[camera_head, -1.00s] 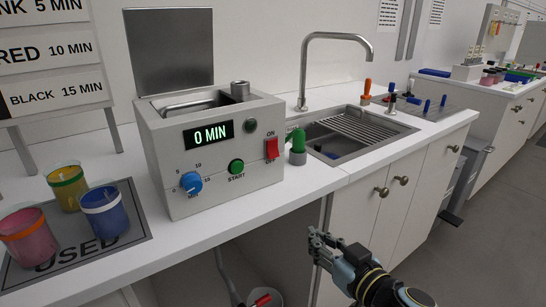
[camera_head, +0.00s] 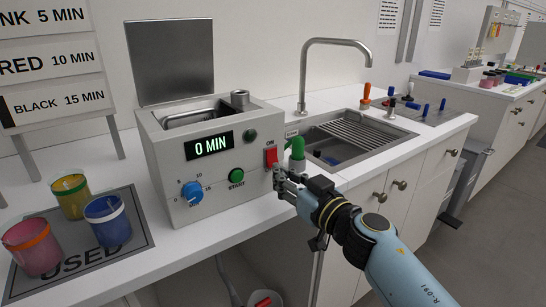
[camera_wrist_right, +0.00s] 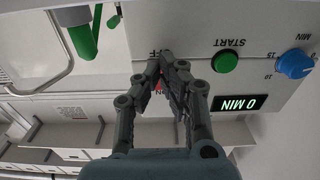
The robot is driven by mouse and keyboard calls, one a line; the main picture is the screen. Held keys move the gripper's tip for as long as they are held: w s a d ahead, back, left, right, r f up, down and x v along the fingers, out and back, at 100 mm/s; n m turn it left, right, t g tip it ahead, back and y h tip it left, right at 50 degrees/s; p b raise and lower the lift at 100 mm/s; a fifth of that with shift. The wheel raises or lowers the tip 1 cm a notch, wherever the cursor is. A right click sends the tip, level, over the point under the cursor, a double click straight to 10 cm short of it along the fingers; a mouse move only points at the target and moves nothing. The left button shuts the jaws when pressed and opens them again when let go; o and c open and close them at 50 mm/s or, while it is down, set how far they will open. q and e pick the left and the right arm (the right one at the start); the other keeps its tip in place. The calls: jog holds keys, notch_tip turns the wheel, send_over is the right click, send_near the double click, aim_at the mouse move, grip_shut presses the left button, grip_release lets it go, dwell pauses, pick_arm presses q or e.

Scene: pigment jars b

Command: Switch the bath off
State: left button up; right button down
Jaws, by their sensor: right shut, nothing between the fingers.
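The bath (camera_head: 212,215) is a grey box on the counter with its lid (camera_head: 170,55) raised. Its display (camera_head: 212,144) reads 0 MIN. The red rocker switch (camera_head: 271,156) is on the right of its front panel, with ON above it; the OFF label is hidden in the head view. My right gripper (camera_head: 281,176) is shut and empty, its fingertips at the switch's lower end. In the upside-down right wrist view, the fingertips (camera_wrist_right: 165,60) cover most of the switch, and a sliver of red (camera_wrist_right: 158,88) shows. I cannot tell whether they touch it. My left gripper is out of view.
The green START button (camera_head: 236,177) and blue dial (camera_head: 192,192) are left of the switch. A green-handled tool (camera_head: 297,149) stands close at the right, before the sink (camera_head: 340,150). Several jars stand on the USED mat (camera_head: 138,238) at left.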

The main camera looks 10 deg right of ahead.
jog(key=shift+w+a, duration=0.15)
jog(key=shift+w, duration=0.25)
jog(key=shift+w+a, duration=0.1)
jog(key=shift+w, duration=0.15)
jog(key=p+v, duration=0.2)
jog(key=v, duration=1.4)
dwell(0.3)
